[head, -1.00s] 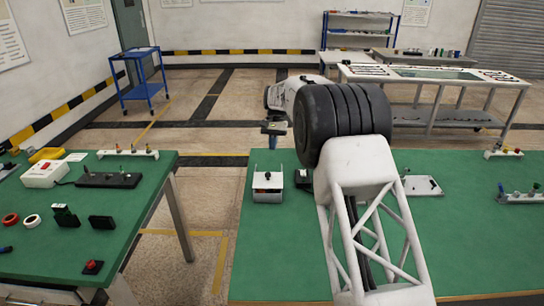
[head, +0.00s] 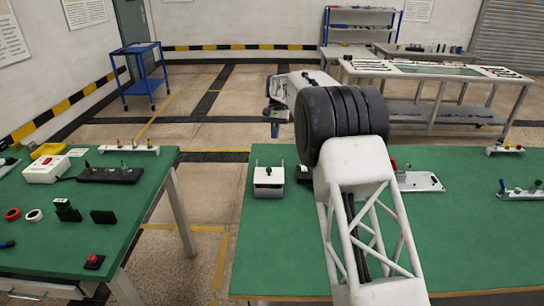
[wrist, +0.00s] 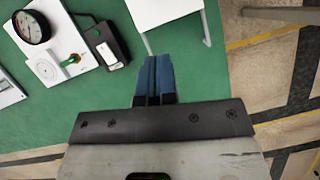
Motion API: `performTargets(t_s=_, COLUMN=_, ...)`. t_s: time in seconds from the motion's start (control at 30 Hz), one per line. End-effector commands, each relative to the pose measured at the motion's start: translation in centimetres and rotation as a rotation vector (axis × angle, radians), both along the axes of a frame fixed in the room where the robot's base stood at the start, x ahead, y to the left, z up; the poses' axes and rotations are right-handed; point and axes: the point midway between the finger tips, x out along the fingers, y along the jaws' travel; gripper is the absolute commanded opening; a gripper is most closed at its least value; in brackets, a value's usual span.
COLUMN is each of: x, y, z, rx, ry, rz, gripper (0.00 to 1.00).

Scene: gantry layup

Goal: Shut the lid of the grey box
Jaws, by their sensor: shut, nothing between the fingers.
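The grey box (head: 268,189) is small and pale and stands near the far left corner of the right-hand green table in the head view. A pale flat panel shows at its top, with a dark strip at the front; I cannot tell the lid's exact angle. In the wrist view a pale flat face of the box (wrist: 165,11) shows at the top edge, with a thin bar beside it. In the head view my gripper (head: 275,128) is beyond the table's far edge.
A dark device (wrist: 106,44) and a white plate with a round gauge (wrist: 32,27) lie left of my fingers in the wrist view. The green table (head: 470,240) is clear in front. Another green table (head: 150,215) stands left, across a gap.

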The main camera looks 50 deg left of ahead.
Motion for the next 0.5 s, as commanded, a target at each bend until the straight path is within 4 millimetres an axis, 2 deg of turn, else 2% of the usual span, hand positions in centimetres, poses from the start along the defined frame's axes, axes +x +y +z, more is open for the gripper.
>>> performTargets(t_s=0.2, x=1.3, y=1.0, z=-0.2, rx=0.001, ry=-0.001, rz=0.0, gripper=0.0)
performTargets(t_s=0.5, x=1.8, y=1.4, z=-0.1, rx=0.001, ry=-0.001, rz=0.0, gripper=0.0)
